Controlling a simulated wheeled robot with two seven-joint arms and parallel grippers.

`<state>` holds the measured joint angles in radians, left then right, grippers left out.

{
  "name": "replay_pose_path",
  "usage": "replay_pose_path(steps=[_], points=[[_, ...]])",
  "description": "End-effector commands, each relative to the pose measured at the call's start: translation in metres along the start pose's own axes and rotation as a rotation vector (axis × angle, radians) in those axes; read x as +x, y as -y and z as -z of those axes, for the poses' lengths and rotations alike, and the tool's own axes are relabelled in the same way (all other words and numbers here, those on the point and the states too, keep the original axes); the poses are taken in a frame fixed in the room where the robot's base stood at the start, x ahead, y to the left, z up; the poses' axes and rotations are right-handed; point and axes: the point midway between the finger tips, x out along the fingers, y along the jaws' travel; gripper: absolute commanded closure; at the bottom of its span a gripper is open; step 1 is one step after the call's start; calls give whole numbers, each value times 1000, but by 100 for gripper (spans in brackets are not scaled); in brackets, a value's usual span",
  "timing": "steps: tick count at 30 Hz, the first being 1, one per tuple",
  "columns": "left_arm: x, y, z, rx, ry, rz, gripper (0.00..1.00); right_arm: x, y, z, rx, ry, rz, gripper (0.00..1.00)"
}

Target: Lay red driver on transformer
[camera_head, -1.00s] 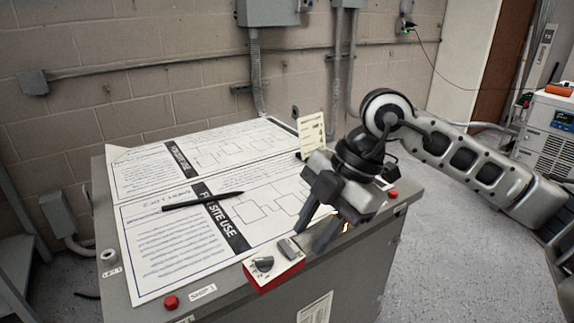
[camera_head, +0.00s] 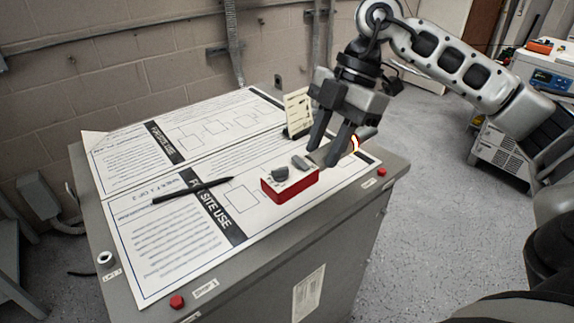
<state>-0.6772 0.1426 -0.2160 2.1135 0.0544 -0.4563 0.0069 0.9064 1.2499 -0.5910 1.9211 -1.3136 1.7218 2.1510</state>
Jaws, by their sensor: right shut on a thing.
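The red driver (camera_head: 291,187) is a red box with a pale top, a dark knob and a small grey block. It shows over the printed sheets on the top of the transformer (camera_head: 245,290), a grey cabinet. My right gripper (camera_head: 322,157) points down at the right end of the driver, shut on it; the fingers hide the exact grip. My left gripper is not in view.
A black pen (camera_head: 193,190) lies on the printed sheets (camera_head: 165,245). A cream card (camera_head: 298,112) stands at the back. Red buttons (camera_head: 178,301) (camera_head: 382,171) and a white ring-shaped fitting (camera_head: 104,259) sit along the cabinet's edges. Clear sheet surface lies left of the driver.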

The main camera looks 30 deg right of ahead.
Motion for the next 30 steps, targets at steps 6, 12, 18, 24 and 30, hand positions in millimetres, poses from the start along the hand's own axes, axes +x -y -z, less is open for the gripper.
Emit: replay_pose_path(steps=[6, 12, 18, 24, 30], points=[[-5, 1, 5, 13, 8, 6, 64, 20, -53, -6, 0, -5, -3, 100], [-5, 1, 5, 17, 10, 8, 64, 53, -80, -20, 1, -2, -1, 100], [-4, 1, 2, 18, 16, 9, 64, 67, -91, -26, 0, -1, -3, 100], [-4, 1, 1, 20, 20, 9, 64, 80, -102, -31, 0, -1, -2, 100], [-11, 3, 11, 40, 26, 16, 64, 102, -100, -41, 0, 1, 0, 100]])
